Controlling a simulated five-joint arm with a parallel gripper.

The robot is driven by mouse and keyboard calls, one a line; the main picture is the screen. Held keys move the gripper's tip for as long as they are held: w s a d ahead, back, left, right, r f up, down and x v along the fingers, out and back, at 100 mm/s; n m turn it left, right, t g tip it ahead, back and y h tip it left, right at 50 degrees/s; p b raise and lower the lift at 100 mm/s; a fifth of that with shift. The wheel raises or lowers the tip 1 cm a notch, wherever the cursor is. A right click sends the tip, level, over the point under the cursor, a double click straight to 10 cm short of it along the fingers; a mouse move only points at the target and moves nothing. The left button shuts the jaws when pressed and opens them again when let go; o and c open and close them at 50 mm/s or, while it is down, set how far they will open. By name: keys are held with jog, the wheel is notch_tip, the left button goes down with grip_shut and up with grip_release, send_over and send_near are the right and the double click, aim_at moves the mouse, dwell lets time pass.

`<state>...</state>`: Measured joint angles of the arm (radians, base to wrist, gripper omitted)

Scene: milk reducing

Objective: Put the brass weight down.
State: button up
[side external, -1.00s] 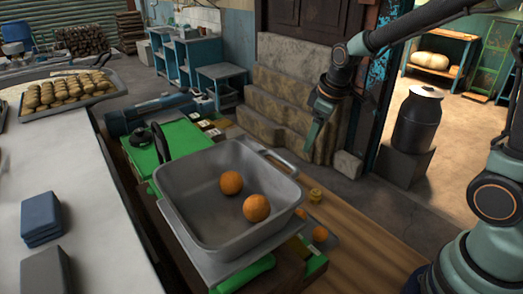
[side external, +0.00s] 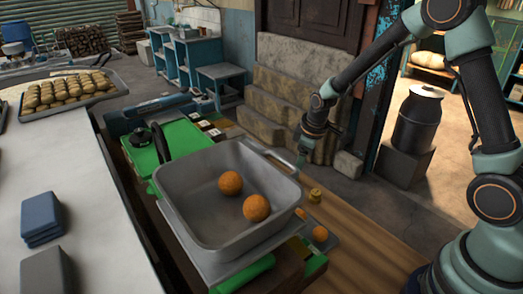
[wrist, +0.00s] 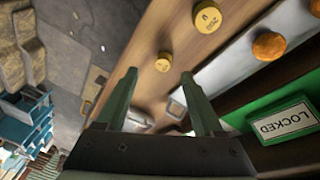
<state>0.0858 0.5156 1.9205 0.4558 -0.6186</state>
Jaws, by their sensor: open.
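A small brass weight (side external: 315,195) stands on the wooden board to the right of the grey pan in the side view. The wrist view shows two brass weights on the wood: a larger one with markings (wrist: 207,17) and a smaller one (wrist: 163,62) just beyond the fingertips, in line with the gap. My gripper (wrist: 158,76) is open, with nothing between its fingers. In the side view my gripper (side external: 302,160) points down beside the pan's far right corner, above the weight in the picture.
Another orange (side external: 320,234) lies beside the pan. In the wrist view, a green panel carries a "LOCKED" sign (wrist: 283,123). Stone steps (side external: 275,95) and a metal milk can (side external: 418,120) stand beyond the board.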

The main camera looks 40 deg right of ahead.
jog(key=shift+a+x, duration=0.15)
jog(key=shift+x, duration=1)
jog(key=shift+a+x, duration=0.15)
jog(key=shift+x, duration=1.05)
jog(key=shift+c, duration=0.3)
grip_shut()
jog(key=shift+r, duration=0.1)
